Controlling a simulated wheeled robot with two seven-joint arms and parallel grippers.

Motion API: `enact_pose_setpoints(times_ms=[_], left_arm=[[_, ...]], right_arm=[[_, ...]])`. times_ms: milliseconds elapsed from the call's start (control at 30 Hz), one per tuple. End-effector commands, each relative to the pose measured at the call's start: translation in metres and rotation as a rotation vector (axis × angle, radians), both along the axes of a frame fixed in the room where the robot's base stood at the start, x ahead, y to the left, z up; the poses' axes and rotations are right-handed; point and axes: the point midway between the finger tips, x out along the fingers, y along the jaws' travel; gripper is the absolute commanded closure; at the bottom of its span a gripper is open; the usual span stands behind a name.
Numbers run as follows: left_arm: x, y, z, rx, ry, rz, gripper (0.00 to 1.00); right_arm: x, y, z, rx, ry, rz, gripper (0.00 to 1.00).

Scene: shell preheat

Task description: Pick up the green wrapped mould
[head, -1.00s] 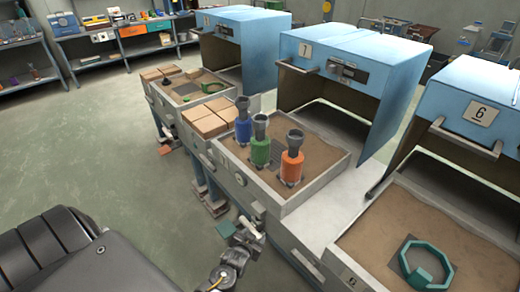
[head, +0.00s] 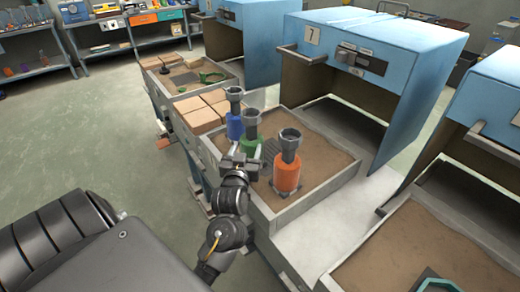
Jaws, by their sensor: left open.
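The green wrapped mould (head: 250,146) stands upright on the sand tray (head: 328,183) in front of oven 7, its grey funnel-shaped top showing. It stands between the blue wrapped mould (head: 234,126) and the orange wrapped mould (head: 287,174). My left gripper (head: 242,161) is open at the tray's near edge, just in front of the green mould, and partly hides its lower part. I cannot tell whether the fingers touch it. My right gripper is not in view.
Oven 7 (head: 365,50) stands open behind the tray. Tan blocks (head: 203,112) lie left of the moulds. Another sand tray (head: 400,258) with a green ring (head: 440,284) is at lower right. Shelves (head: 110,40) line the back. Floor at left is clear.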

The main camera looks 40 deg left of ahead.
Motion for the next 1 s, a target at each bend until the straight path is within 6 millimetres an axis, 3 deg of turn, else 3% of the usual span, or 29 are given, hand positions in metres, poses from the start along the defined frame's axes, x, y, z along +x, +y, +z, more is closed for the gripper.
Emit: enact_pose_setpoints(times_ms=[167, 367, 767, 1000], left_arm=[[0.006, 0.005, 0.002, 0.001, -0.002, 0.003, 0.43], [0.033, 0.02, 0.002, 0.002, -0.001, 0.004, 0.43], [0.055, 0.03, 0.004, 0.002, -0.001, 0.0, 0.43], [0.085, 0.048, 0.008, 0.001, 0.0, 0.001, 0.43]], right_arm=[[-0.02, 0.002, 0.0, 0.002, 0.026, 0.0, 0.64], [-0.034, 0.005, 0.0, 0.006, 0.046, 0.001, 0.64], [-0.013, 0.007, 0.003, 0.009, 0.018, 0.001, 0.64], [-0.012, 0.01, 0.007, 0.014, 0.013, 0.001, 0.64]])
